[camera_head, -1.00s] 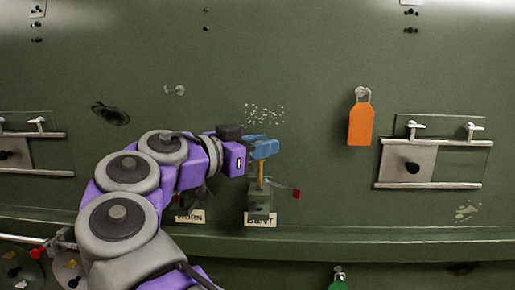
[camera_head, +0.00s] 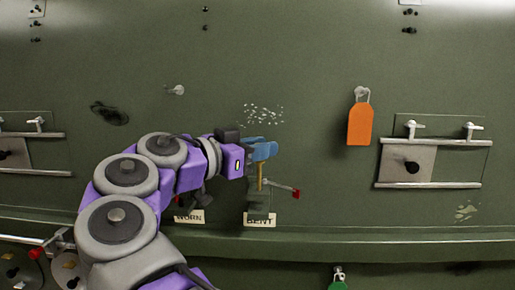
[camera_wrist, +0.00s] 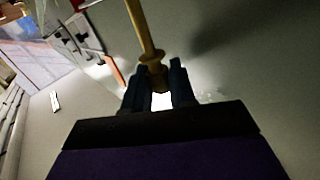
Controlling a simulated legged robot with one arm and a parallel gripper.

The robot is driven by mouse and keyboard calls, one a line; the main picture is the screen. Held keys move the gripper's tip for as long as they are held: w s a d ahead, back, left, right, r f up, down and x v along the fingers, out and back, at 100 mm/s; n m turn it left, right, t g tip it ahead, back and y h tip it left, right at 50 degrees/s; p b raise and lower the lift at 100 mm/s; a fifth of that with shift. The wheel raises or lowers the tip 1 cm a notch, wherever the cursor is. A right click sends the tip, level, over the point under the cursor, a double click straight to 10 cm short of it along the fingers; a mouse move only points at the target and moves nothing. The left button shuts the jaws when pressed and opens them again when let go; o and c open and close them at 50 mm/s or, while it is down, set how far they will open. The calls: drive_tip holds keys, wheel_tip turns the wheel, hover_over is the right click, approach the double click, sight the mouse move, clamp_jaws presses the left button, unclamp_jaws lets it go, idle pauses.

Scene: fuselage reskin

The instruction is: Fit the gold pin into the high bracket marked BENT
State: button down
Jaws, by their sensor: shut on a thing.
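My gripper (camera_head: 264,150) is blue-tipped and shut on the gold pin (camera_head: 260,174), which hangs down below the fingers. In the wrist view the pin (camera_wrist: 146,35) runs away from between my dark fingers (camera_wrist: 159,78), with a thicker collar close to them. The high bracket (camera_head: 257,207) is a small dark green block on the panel, above the white BENT label (camera_head: 260,220). The pin's lower end meets the bracket's top in the picture. Whether it is inside the bracket or just in front of it I cannot tell.
A red-tipped rod (camera_head: 282,188) sticks out right of the bracket. The WORN label (camera_head: 189,216) lies left, partly behind my arm. An orange tag (camera_head: 360,124) hangs to the right, beside a sliding plate (camera_head: 407,160). A ledge (camera_head: 330,238) runs below the labels.

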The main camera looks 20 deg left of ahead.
sight(258, 176)
drive_tip(key=shift+f+b, duration=2.9)
drive_tip(key=shift+f, duration=0.15)
drive_tip(key=c, duration=0.8)
unclamp_jaws()
drive_tip(key=shift+c, duration=0.2)
drive_tip(key=shift+s, duration=0.1)
drive_tip(key=shift+p+v, duration=0.65)
drive_tip(key=shift+v, duration=1.8)
